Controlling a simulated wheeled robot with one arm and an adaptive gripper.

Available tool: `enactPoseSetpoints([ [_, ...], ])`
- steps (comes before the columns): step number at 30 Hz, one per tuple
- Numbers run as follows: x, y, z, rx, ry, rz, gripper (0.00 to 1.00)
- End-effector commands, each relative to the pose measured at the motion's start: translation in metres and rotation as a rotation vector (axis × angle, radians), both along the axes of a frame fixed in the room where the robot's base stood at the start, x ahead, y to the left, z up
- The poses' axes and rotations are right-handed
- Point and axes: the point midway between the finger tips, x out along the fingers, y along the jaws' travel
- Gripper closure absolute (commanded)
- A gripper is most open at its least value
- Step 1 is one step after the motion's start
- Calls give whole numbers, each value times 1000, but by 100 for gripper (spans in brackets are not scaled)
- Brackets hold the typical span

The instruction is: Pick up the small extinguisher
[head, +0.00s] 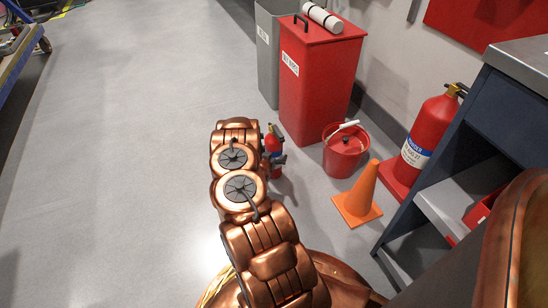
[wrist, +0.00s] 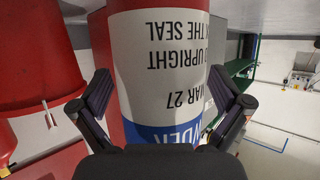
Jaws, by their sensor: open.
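The small extinguisher (head: 273,140) stands on the grey floor in the head view, partly hidden behind my arm. My gripper (wrist: 158,84) is open, with one finger on each side of the body. I cannot tell whether either finger touches it. In the head view my gripper is mostly hidden by the arm.
A red bucket (head: 343,158) stands close to the right, with a tall red bin (head: 318,85) behind. An orange cone (head: 358,195), a larger extinguisher (head: 428,130) and a dark cabinet (head: 450,160) are farther right. The floor to the left is clear.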

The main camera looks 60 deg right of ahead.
Motion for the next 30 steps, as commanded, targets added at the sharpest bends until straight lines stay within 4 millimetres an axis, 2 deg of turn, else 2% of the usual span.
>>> enactPoseSetpoints([
  [7,0,-1,0,2,0,0,2],
  [30,-1,-1,-1,3,1,-2,82],
])
